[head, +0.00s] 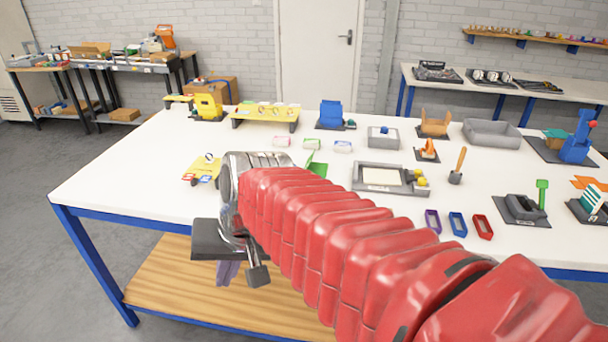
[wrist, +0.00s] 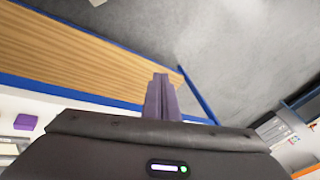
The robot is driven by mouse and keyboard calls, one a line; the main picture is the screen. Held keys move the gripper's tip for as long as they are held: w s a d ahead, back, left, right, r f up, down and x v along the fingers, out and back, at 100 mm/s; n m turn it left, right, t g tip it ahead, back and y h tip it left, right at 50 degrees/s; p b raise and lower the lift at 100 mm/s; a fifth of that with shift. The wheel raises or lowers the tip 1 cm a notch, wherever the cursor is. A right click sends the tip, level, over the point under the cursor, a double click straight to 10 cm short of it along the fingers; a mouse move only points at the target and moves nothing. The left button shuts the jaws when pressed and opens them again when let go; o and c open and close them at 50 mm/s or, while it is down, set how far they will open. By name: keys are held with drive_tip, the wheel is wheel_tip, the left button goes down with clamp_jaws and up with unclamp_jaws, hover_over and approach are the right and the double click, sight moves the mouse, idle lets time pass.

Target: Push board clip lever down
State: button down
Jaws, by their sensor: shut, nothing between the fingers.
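My gripper (head: 228,273) hangs at the front left of the white table in the head view, its purple fingers together and pointing down. In the wrist view the fingers (wrist: 161,85) are closed and hold nothing, with the lower shelf and floor behind them. A grey board fixture (head: 362,191) with a pale panel and a yellow knob (head: 420,181) lies mid-table, right of my wrist. A small yellow board (head: 203,171) with a round dial-like part lies left of my wrist. I cannot tell for sure which one bears the clip lever.
The white table (head: 120,175) has a clear left part. Purple (head: 433,220), blue (head: 458,223) and red (head: 483,226) small trays lie near its front edge. A green piece (head: 317,169) stands close by my wrist. The wooden lower shelf (head: 165,285) is below; it fills much of the wrist view (wrist: 70,50).

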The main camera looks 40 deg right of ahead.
drive_tip(key=w+d+f+m+t+y, duration=0.25)
drive_tip(key=w+d+m+y, duration=0.25)
drive_tip(key=w+d+m, duration=1.05)
drive_tip(key=s+d+f+m+t, duration=0.1)
drive_tip(key=d+m, duration=0.3)
drive_tip(key=d, duration=0.6)
drive_tip(key=s+d+f+m+t+h, duration=0.1)
drive_tip(key=d+f+m+t, duration=0.3)
drive_tip(key=d, duration=0.6)
drive_tip(key=d+f+m+t+h, duration=0.1)
drive_tip(key=d+f+m+t, duration=0.1)
drive_tip(key=d+m, duration=0.4)
drive_tip(key=shift+s+d+f, duration=0.15)
drive_tip(key=shift+s+d, duration=0.05)
drive_tip(key=shift+d, duration=1.1)
drive_tip(key=shift+s+d+f, duration=0.1)
drive_tip(key=shift+s+d, duration=0.1)
drive_tip(key=shift+d, duration=1.05)
drive_tip(key=x, duration=1)
drive_tip(key=shift+w+a+r, duration=0.1)
drive_tip(key=shift+w+r, duration=0.05)
drive_tip(key=shift+w, duration=0.2)
drive_tip(key=shift+w+a+r, duration=0.1)
drive_tip(key=shift+w+r, duration=0.35)
drive_tip(key=shift+w, duration=0.3)
drive_tip(key=shift+w+r, duration=0.45)
drive_tip(key=shift+w, duration=0.35)
